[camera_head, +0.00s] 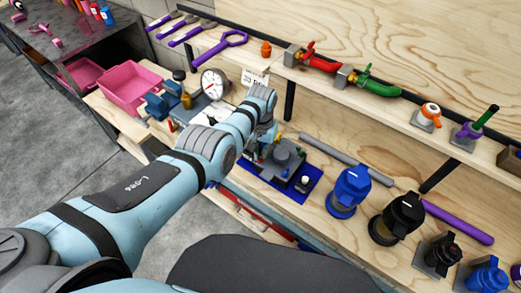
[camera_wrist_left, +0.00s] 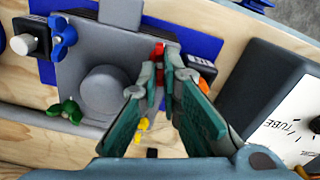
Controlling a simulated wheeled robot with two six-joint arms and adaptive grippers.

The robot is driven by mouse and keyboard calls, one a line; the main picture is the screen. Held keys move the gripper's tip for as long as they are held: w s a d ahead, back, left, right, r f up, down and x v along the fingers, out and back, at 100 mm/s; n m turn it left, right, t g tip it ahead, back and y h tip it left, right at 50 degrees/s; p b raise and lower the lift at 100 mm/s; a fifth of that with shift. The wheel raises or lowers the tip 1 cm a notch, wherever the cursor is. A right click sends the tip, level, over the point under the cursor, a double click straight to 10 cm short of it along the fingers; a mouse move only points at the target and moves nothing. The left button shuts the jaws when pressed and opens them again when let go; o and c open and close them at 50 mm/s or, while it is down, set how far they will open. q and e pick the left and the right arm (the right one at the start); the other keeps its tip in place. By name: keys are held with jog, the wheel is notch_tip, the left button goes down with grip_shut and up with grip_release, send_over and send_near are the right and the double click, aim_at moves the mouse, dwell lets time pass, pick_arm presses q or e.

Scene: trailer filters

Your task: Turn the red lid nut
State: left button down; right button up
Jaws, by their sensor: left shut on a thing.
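The red lid nut (camera_wrist_left: 159,50) shows at the fingertips of my left gripper (camera_wrist_left: 161,68) in the left wrist view, at the right edge of the grey lid (camera_wrist_left: 85,52). The gripper is shut on the red nut, and the fingers cover part of it. A blue wing nut (camera_wrist_left: 62,35), a green wing nut (camera_wrist_left: 66,112) and a yellow nut (camera_wrist_left: 143,124) sit around the lid. In the head view the grey lid (camera_head: 286,157) is beside my left gripper (camera_head: 262,142), which hides the red nut. My right gripper is not in view.
The lid's housing stands on a blue mat (camera_head: 297,192) on the wooden bench. A gauge (camera_head: 214,83) and a pink bin (camera_head: 129,88) are to the left. A blue canister (camera_head: 348,190) and a black canister (camera_head: 398,217) stand to the right. A shelf with valves runs behind.

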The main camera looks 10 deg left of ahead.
pick_arm(q)
jog(key=shift+m, duration=1.5)
jog(key=shift+d, duration=0.1)
jog(key=c, duration=1.8)
grip_release()
jog(key=shift+r, duration=0.1)
jog(key=shift+w+r, duration=0.1)
jog(key=shift+r, duration=0.2)
notch_tip(320, 180, up, 11)
jog(key=shift+r, duration=0.1)
